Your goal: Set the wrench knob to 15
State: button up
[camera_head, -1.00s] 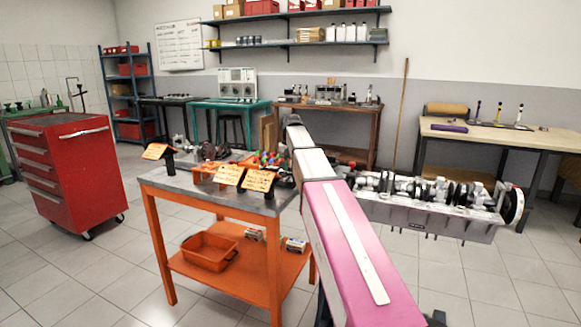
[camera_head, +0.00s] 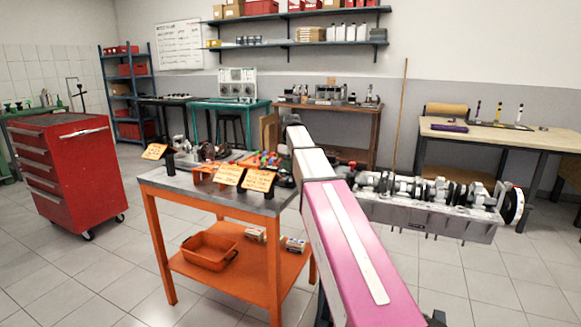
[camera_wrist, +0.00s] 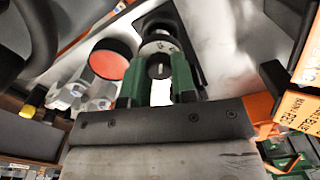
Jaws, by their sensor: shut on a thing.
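In the wrist view my gripper (camera_wrist: 159,82) has two green fingers, one on each side of a small dark round knob (camera_wrist: 159,70), and is shut on it. The knob sits at the end of a shaft-like tool with a pale metal collar (camera_wrist: 160,47), which I take to be the wrench. The scale and its numbers are too small to read. In the head view my arm hides the gripper, and I cannot make out the wrench there.
An orange table (camera_head: 215,199) with a grey top carries several orange signs (camera_head: 259,180) and small parts. A grey engine block with crankshaft (camera_head: 430,218) stands right of my arm. A red round part (camera_wrist: 112,60) lies left of my fingers. A red tool cabinet (camera_head: 75,178) stands left.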

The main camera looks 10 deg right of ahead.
dwell(0.4)
jog(key=o, duration=0.9)
jog(key=shift+o, duration=0.2)
notch_tip(320, 180, up, 11)
jog(key=shift+f, duration=0.1)
